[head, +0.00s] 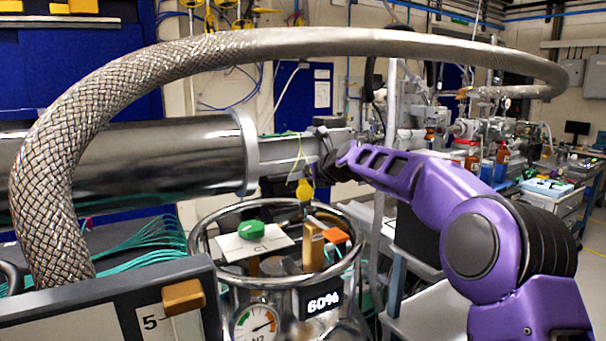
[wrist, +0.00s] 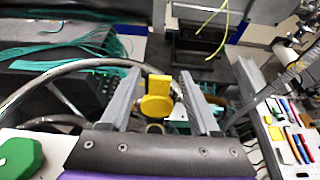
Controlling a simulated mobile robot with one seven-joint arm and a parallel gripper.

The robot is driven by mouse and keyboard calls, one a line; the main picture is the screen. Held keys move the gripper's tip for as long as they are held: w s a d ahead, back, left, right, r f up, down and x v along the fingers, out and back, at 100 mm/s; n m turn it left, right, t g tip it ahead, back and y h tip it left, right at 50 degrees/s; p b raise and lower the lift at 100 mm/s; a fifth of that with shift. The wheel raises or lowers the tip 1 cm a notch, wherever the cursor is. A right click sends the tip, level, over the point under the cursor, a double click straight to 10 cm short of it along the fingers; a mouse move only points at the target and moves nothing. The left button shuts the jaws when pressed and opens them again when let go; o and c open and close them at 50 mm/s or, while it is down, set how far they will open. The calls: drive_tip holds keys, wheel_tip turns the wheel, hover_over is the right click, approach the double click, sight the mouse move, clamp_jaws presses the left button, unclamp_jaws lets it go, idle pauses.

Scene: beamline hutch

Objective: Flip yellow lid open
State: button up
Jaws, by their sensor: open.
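The yellow lid (head: 305,190) shows in the head view as a small rounded piece above the rim of the round metal vessel (head: 193,243), near the end of my purple arm. In the wrist view the yellow lid (wrist: 157,104) has a round lower part and a squarer upper part. My gripper (wrist: 161,78) is open, with one grey finger on each side of the lid. Gaps show between the lid and both fingers, so the gripper is not closed on it. What lies under the lid is mostly hidden.
A white plate marked C1 with a green knob (head: 251,229) sits on the vessel, beside a brass block (head: 313,248) and an orange piece (head: 335,236). A thick braided hose (head: 60,150) arches over the scene. A gauge (head: 257,324) and a 60% display (head: 321,301) face front.

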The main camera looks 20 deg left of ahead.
drive_tip(key=shift+w+a+f, duration=0.2)
drive_tip(key=shift+a, duration=0.1)
clamp_jaws()
idle(1.4)
